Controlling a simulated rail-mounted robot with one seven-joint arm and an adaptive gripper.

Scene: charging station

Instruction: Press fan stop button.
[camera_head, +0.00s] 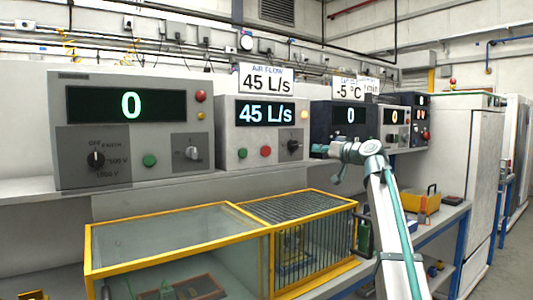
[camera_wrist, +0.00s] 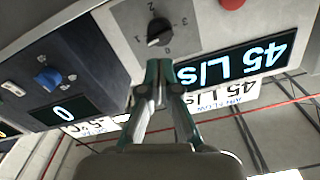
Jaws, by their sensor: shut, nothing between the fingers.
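The air flow panel (camera_head: 228,130) reads "45 L/s" on its display. Below the display sit a green button (camera_head: 242,153), a red button (camera_head: 265,152) and a black knob (camera_head: 293,146). My gripper (camera_head: 318,148) is shut and empty, just right of the black knob. In the wrist view, which is upside down, my gripper (camera_wrist: 160,66) points at the panel close to the black knob (camera_wrist: 159,32). The red button (camera_wrist: 232,3) is cut by the top edge there, off to the right of the fingertips. The green button is out of the wrist view.
A grey panel (camera_head: 66,115) reading "0" stands on the left, with its own green button (camera_head: 150,160). A dark panel (camera_head: 328,116) with a blue knob (camera_wrist: 48,78) stands to the right. A yellow-framed glass case (camera_head: 165,242) is below the shelf.

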